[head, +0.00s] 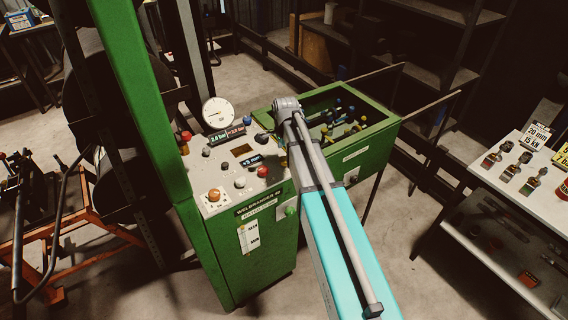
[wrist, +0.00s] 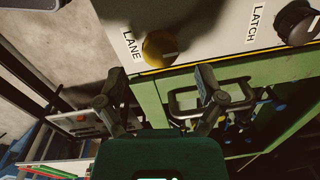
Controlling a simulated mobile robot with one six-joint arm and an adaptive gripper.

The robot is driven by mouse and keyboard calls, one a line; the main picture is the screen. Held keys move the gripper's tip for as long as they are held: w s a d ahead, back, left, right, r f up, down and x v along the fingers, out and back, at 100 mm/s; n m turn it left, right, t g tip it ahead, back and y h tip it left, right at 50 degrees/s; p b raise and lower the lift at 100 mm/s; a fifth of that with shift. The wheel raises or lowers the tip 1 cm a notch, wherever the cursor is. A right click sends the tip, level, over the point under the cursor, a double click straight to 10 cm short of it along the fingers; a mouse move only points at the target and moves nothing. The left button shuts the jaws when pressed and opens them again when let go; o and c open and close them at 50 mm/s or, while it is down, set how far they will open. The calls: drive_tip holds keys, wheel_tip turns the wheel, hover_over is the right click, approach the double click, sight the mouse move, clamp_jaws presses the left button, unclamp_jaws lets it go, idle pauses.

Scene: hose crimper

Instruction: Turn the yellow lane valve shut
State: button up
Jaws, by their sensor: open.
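The yellow lane valve (wrist: 160,48) is a round knob on a pale panel beside the printed word LANE, near the top middle of the wrist view. My gripper (wrist: 163,80) is open, with its two dark fingers spread to the left and right below the knob in the picture. Nothing shows between the fingertips, and I cannot tell whether either touches the knob. In the head view my arm covers part of the green machine (head: 240,262), and I cannot make out the gripper or the lane valve there.
A black knob (wrist: 297,22) marked LATCH sits right of the lane valve. A black handle (wrist: 215,98) is close by the right finger. In the head view, a gauge (head: 218,113) and several buttons stand on the console; a white table (head: 528,192) is at the right.

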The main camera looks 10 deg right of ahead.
sight(284, 159)
drive_tip(key=shift+f+b, duration=1.6)
drive_tip(key=shift+f, duration=0.25)
drive_tip(key=shift+c, duration=0.2)
drive_tip(key=c, duration=1.1)
